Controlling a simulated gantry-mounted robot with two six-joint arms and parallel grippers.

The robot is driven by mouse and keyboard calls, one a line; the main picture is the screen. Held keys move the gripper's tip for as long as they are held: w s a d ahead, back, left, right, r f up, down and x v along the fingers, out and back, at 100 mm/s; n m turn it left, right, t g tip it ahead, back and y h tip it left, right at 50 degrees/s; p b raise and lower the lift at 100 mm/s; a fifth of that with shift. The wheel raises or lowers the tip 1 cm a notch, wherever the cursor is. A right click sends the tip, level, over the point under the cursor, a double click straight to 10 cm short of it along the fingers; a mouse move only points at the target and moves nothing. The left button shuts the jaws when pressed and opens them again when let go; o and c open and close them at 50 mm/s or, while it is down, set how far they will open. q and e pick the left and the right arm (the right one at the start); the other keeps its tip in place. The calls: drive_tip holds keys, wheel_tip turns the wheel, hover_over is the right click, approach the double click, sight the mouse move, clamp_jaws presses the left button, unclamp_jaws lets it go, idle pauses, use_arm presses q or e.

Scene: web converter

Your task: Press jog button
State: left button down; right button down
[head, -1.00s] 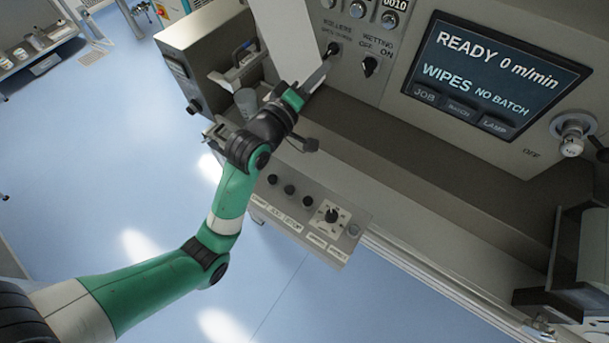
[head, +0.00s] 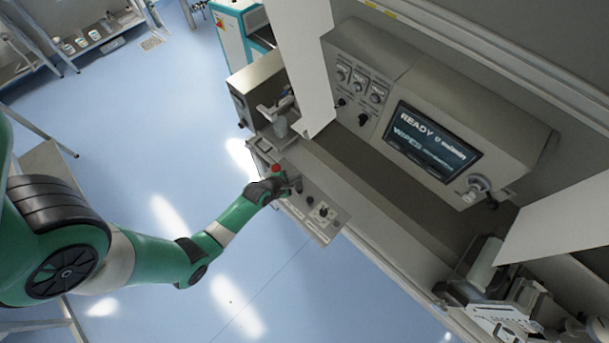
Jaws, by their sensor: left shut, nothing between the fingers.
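The control box (head: 325,226) projects from the front of the machine, with small black buttons and a dark knob (head: 322,211) on a pale plate. One black button (head: 310,200) shows beside the knob. The other buttons are largely hidden by my left gripper, and the labels are too small to read, so I cannot tell which button is jog. My left gripper (head: 296,184) is shut and empty over the left part of the box; I cannot tell whether it touches a button. My right gripper is not in view.
A red button (head: 276,168) sits just beyond my left wrist. The display (head: 432,142) reads READY. Selector knobs (head: 363,119) are on the upright panel left of it. Open blue floor lies left of the machine.

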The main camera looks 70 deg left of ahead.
use_arm(q)
drive_tip(key=shift+f, duration=0.1)
drive_tip(key=b, duration=0.8)
hover_over(297, 192)
wheel_tip(297, 192, down, 8)
drive_tip(key=shift+r, duration=0.15)
drive_tip(key=shift+f+b, duration=0.35)
drive_tip(key=shift+f, duration=0.15)
idle(1.2)
drive_tip(key=shift+f+b, duration=0.3)
drive_tip(key=shift+f, duration=0.1)
